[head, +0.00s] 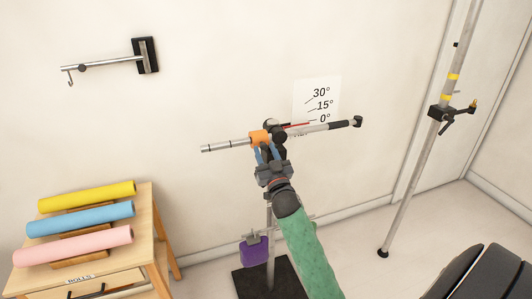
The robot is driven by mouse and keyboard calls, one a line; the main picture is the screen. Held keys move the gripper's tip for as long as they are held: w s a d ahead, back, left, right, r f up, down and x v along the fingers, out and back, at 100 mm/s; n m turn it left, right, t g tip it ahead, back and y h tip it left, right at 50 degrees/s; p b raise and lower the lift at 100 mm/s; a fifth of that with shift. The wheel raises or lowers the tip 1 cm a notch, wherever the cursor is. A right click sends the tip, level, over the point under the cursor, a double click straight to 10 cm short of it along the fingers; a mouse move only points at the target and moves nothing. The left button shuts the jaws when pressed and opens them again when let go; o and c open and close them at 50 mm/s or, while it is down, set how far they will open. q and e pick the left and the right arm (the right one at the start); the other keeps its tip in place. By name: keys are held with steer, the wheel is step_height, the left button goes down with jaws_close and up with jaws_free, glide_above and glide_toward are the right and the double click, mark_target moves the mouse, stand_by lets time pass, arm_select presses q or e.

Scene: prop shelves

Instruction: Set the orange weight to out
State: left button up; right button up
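The orange weight (259,137) is a small block on a silver beam (225,145), left of the beam's dark pivot. The beam runs from a bare silver left end to a dark right end (347,124), and its left end sits lower. My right gripper (266,150), with blue fingers, is at the weight from below and in front. Its fingertips reach the weight's lower edge. Whether they are closed on it is unclear, as they partly hide the contact. My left gripper is not in view.
An angle card (318,96) is behind the beam. A purple block (254,251) hangs low by the stand's black base (250,284). A wooden table with rolls (80,228) is left, a pole with a clamp (439,112) right, and a hook bracket (146,55) on the wall.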

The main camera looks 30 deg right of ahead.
jaws_close()
steer(key=shift+a, duration=0.15)
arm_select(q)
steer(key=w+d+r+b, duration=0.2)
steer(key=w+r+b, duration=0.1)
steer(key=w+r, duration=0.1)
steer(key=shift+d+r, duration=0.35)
arm_select(e)
steer(key=w+a, duration=0.3)
steer(key=a, duration=1)
steer(key=shift+w+a, duration=0.15)
steer(key=shift+a, duration=0.05)
steer(key=shift+o, duration=1.1)
jaws_free()
steer(key=shift+w+a, duration=0.1)
steer(key=shift+a, duration=0.15)
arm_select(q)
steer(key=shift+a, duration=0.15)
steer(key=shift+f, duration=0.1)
arm_select(e)
steer(key=shift+d, duration=0.1)
